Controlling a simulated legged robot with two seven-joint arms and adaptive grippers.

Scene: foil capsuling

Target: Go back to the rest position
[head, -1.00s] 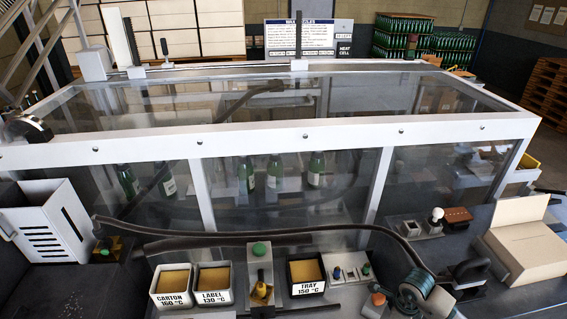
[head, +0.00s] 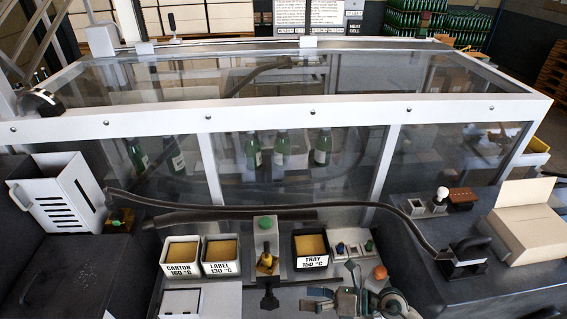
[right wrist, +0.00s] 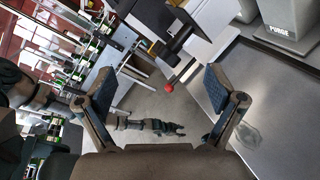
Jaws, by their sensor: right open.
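My right gripper (head: 340,302) is at the bottom of the head view, right of centre, in front of the tray pot (head: 311,249) and the small button panel (head: 353,248). In the right wrist view its two dark-padded fingers (right wrist: 160,88) stand wide apart with nothing between them. Another dark arm ending in a small gripper (right wrist: 168,128) shows beyond them in that view, seemingly my left one. It is too small to tell if it is open or shut. My left gripper does not show in the head view.
A glass-walled enclosure (head: 300,118) with green bottles (head: 254,150) inside fills the middle. Carton (head: 181,256) and label (head: 220,256) pots stand before it. A slotted white bin (head: 62,195) is at left, an open carton (head: 520,225) at right. A red knob (right wrist: 169,88) shows in the wrist view.

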